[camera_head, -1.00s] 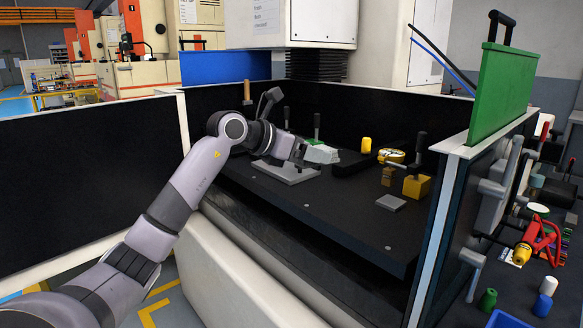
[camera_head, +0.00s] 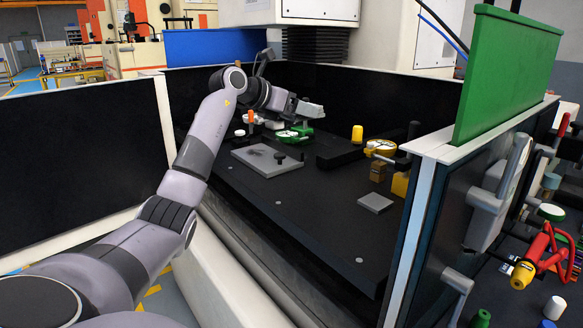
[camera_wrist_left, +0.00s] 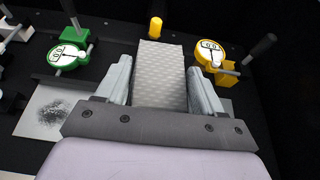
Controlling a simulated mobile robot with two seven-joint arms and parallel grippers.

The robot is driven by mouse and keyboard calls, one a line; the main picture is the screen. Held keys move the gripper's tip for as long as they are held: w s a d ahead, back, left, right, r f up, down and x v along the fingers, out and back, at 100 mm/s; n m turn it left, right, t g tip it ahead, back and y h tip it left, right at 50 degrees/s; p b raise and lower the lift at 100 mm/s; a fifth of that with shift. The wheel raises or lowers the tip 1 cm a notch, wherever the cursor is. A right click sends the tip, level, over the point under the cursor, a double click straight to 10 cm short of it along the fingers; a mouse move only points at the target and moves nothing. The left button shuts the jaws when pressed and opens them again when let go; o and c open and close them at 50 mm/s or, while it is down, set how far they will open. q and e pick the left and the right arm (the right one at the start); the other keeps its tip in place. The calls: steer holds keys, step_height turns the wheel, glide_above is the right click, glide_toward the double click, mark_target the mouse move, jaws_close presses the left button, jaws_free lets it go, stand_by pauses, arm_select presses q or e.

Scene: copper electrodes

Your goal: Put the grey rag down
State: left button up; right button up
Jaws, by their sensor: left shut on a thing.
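The grey rag (camera_wrist_left: 160,75) is a light grey, quilted block in the left wrist view. My left gripper (camera_wrist_left: 162,92) is shut on it, one pale finger along each side. In the head view my left gripper (camera_head: 298,106) is over the back part of the black machine bed (camera_head: 300,205). The end of the rag (camera_head: 313,110) sticks out to the right there. It looks to be held above the bed, though the gap below it cannot be measured. My right gripper is not in view.
A grey plate (camera_head: 255,157) with a dark smudge lies on the bed. Around the rag are a green dial gauge (camera_wrist_left: 67,56), a yellow dial gauge (camera_wrist_left: 210,56) and a yellow cylinder (camera_head: 357,133). A small grey square (camera_head: 375,203) lies further right. The front of the bed is clear.

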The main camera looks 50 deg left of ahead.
mark_target(298, 180)
arm_select(q)
step_height(298, 180, down, 17)
steer(key=shift+r+b, duration=0.1)
steer(key=shift+b, duration=0.7)
steer(key=o, duration=0.6)
steer(key=shift+o, duration=0.7)
